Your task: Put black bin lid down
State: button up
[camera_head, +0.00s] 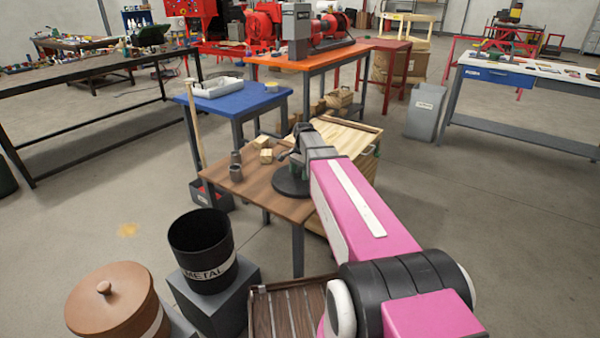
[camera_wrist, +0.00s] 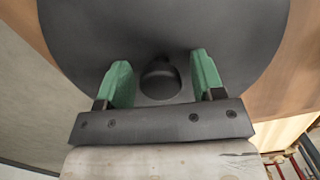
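The black bin lid (camera_head: 291,187) is a round dark disc that appears to lie flat on the brown wooden table, near its right side. In the wrist view the lid (camera_wrist: 90,35) fills most of the picture, with its round knob (camera_wrist: 160,80) in the middle. My gripper (camera_wrist: 160,66) is over the lid, its green fingers one on each side of the knob. A gap shows between the knob and each finger, so the gripper is open. In the head view my arm hides part of the lid. The black bin marked METAL (camera_head: 203,250) stands uncovered at lower left.
The wooden table (camera_head: 262,200) also holds small wooden blocks (camera_head: 266,156) and grey cups (camera_head: 236,172). A wooden crate (camera_head: 345,140) stands close behind my gripper. A brown lidded bin (camera_head: 112,300) is beside the black bin. A blue table (camera_head: 238,101) is farther back.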

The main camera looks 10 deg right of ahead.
jog(key=shift+r, duration=0.15)
notch_tip(320, 180, up, 12)
jog(key=d, duration=0.1)
jog(key=shift+w, duration=0.4)
jog(key=shift+d, duration=0.1)
dwell(0.4)
